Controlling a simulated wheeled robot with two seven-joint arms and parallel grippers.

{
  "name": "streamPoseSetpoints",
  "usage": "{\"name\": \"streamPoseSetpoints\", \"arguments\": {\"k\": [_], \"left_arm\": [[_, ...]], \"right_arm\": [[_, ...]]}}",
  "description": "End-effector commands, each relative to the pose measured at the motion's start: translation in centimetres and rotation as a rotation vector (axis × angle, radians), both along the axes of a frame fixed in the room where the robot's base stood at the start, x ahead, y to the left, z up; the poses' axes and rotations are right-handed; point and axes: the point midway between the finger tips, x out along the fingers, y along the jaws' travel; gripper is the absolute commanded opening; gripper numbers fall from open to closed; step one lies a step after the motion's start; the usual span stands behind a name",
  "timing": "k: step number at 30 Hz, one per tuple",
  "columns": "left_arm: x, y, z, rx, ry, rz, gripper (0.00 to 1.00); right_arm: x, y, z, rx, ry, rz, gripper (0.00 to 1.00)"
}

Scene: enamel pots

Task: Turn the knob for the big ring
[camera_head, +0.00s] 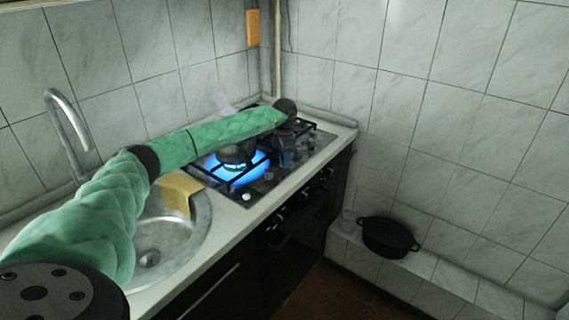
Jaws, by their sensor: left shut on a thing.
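The gas hob (315,148) is set in the counter, with black pan supports. A wide blue flame burns at its near ring (235,167). Small pale knobs sit along its front edge, one at the near corner (246,196) and one a little farther along (268,176). My left arm, in a green sleeve, reaches across the sink and over the hob. My right gripper is out of view.
A round steel sink (200,232) with a tap (66,130) lies left of the hob. A yellow cloth (181,188) hangs over the sink's rim. A black pot (388,237) stands on a low tiled ledge at the right. Tiled walls close off the back and right.

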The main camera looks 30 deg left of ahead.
Motion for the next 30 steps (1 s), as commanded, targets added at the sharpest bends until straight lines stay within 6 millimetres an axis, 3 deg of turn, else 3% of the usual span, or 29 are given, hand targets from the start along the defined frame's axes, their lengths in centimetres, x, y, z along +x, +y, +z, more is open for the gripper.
{"name": "streamPoseSetpoints", "arguments": {"k": [6,14,30], "left_arm": [[0.0,0.1,-0.2,0.0,-0.001,-0.106,0.09],[0.0,0.1,-0.1,0.001,-0.002,-0.207,0.09],[0.0,0.1,-0.3,0.001,-0.002,-0.503,0.09]], "right_arm": [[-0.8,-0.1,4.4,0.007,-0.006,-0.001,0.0],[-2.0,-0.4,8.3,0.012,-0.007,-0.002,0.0],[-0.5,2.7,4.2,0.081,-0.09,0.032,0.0]]}}
